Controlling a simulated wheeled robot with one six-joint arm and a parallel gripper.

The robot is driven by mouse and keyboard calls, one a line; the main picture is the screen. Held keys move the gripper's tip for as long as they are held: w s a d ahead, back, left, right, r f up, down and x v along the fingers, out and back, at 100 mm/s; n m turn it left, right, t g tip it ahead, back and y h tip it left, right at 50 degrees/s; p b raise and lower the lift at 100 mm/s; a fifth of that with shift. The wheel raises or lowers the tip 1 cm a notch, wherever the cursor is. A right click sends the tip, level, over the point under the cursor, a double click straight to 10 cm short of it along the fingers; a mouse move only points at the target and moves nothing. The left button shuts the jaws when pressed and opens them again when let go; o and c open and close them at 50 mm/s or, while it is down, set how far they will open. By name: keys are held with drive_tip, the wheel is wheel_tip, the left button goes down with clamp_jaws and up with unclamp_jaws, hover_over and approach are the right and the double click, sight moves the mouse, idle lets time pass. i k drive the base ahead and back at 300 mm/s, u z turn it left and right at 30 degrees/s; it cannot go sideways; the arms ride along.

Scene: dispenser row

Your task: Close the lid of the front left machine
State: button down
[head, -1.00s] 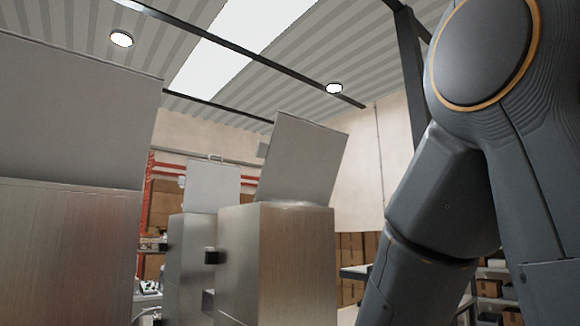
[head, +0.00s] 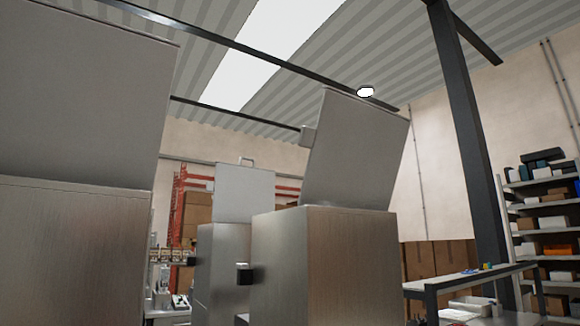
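The large metal machine (head: 70,255) at the left is the nearest, cut off by the picture's left edge. Its grey lid (head: 80,95) stands up, open and tilted back. A second metal machine (head: 330,265) stands to its right, with its lid (head: 355,150) also raised and leaning to the right. Behind them a third machine (head: 222,265) has an upright lid (head: 245,193) with a handle on top. My gripper is not in view.
A dark post (head: 470,150) rises at the right. Beside it are a low bench (head: 465,278) and a shelf rack (head: 545,225) with boxes. Brown cartons (head: 440,258) stand behind the second machine. A gap opens between the two nearer machines.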

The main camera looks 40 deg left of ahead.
sight(241, 193)
drive_tip(key=i, duration=4.35)
drive_tip(key=u, duration=3.55)
